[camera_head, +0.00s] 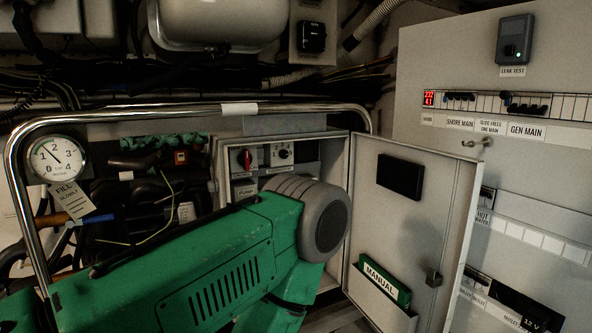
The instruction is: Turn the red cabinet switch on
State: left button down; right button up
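The red cabinet switch (245,159) is a red rotary knob on a pale plate, at the upper left inside the open cabinet (224,160). A black knob (284,153) sits on a similar plate to its right. The red knob is in plain sight, but I cannot tell its setting. A green arm link of mine with a grey round joint (310,213) crosses from the lower left and hides the lower part of the cabinet. Neither of my grippers shows.
The cabinet door (431,190) stands open to the right, holding a green manual (385,283). A chrome rail (180,113) arches over the cabinet's front. A pressure gauge (56,159) with a tag hangs at left. A breaker panel (430,60) fills the right.

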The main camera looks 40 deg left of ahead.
aim_at(244, 158)
jog(key=u, duration=1.55)
